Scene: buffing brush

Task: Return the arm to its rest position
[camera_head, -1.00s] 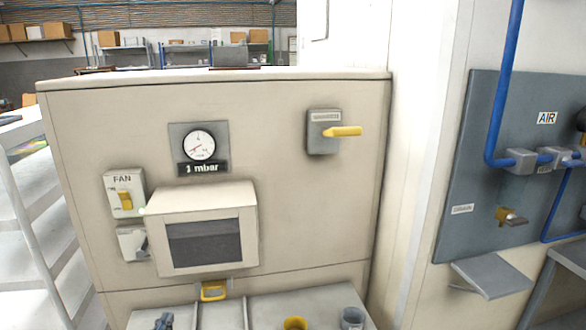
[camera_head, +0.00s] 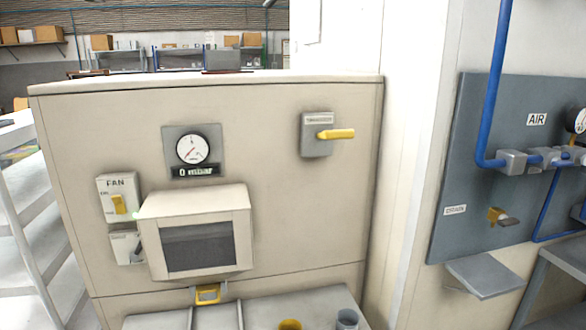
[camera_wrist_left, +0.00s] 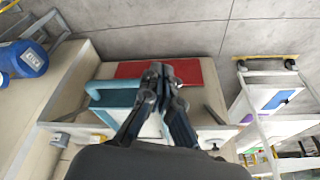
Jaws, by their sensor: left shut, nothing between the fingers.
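My left gripper (camera_wrist_left: 162,72) shows in the left wrist view with its dark fingers together and nothing between them. It hangs over a red panel (camera_wrist_left: 190,72) and a blue-edged piece (camera_wrist_left: 115,95), and I cannot tell how far above them it is. Neither gripper shows in the head view. My right gripper is in no view. In the head view the beige cabinet (camera_head: 320,220) stands in front of me, with a round gauge (camera_head: 192,149) over a display reading 0 mbar.
The cabinet carries a FAN switch (camera_head: 118,203), a windowed box (camera_head: 195,200) and a yellow-handled lever (camera_head: 335,134). A tray (camera_head: 265,308) with cups lies below. A blue-piped AIR panel (camera_head: 475,180) is at right. In the wrist view a white cart (camera_wrist_left: 275,95) stands at right on grey floor.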

